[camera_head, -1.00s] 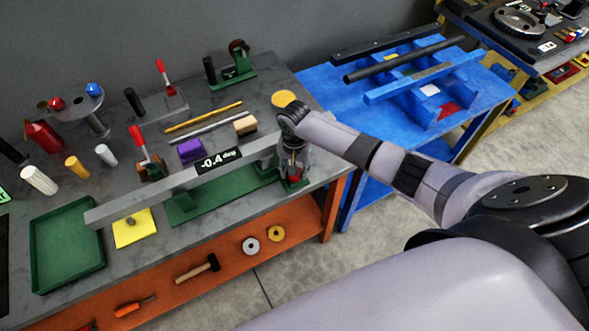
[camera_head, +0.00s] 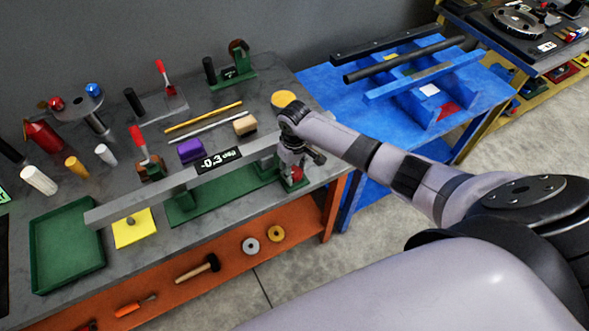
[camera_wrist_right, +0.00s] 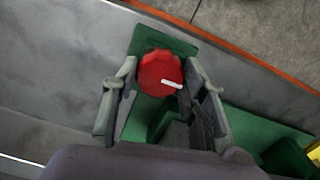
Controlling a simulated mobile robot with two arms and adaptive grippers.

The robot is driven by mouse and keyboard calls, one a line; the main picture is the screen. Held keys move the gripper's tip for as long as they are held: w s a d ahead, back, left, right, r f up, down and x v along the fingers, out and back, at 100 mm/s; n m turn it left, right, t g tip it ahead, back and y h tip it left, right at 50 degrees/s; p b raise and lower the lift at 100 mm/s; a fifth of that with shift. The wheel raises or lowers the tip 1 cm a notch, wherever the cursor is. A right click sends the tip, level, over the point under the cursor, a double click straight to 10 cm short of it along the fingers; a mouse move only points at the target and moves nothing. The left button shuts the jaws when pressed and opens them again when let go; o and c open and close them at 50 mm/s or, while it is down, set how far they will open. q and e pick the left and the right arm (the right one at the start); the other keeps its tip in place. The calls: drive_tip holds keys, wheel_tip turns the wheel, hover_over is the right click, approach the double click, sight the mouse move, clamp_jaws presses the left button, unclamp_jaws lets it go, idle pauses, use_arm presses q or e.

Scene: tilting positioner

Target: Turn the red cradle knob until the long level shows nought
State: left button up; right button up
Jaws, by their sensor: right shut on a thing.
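The long level is a grey bar (camera_head: 180,192) lying along the green cradle base (camera_head: 230,196). Its black display (camera_head: 219,159) reads -0.3 deg. The red cradle knob (camera_head: 297,174) is at the right end of the cradle, partly covered by my right gripper (camera_head: 293,168). In the right wrist view the red knob (camera_wrist_right: 160,73), with a white mark, sits between the two fingers of the right gripper (camera_wrist_right: 160,85). The fingers are shut on it from both sides. My left gripper is not in view.
A green tray (camera_head: 68,245) and a yellow pad (camera_head: 134,228) lie at the bench's front left. A purple block (camera_head: 190,151), a wooden block (camera_head: 245,124) and several rods lie behind the bar. A blue table (camera_head: 335,92) stands at the right.

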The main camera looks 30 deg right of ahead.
drive_tip(key=n, duration=0.4)
drive_tip(key=shift+w+r+n, duration=0.1)
drive_tip(key=shift+n, duration=0.2)
drive_tip(key=n, duration=0.3)
drive_tip(key=shift+n, duration=0.4)
drive_tip(key=n, duration=0.3)
drive_tip(key=shift+n, duration=0.3)
drive_tip(key=n, duration=0.3)
drive_tip(key=shift+n, duration=0.3)
drive_tip(key=n+b, duration=0.1)
drive_tip(key=n, duration=0.4)
drive_tip(key=n+b, duration=0.1)
drive_tip(key=n, duration=0.4)
drive_tip(key=shift+n, duration=0.4)
drive_tip(key=o, duration=1.2)
drive_tip(key=shift+c, duration=0.2)
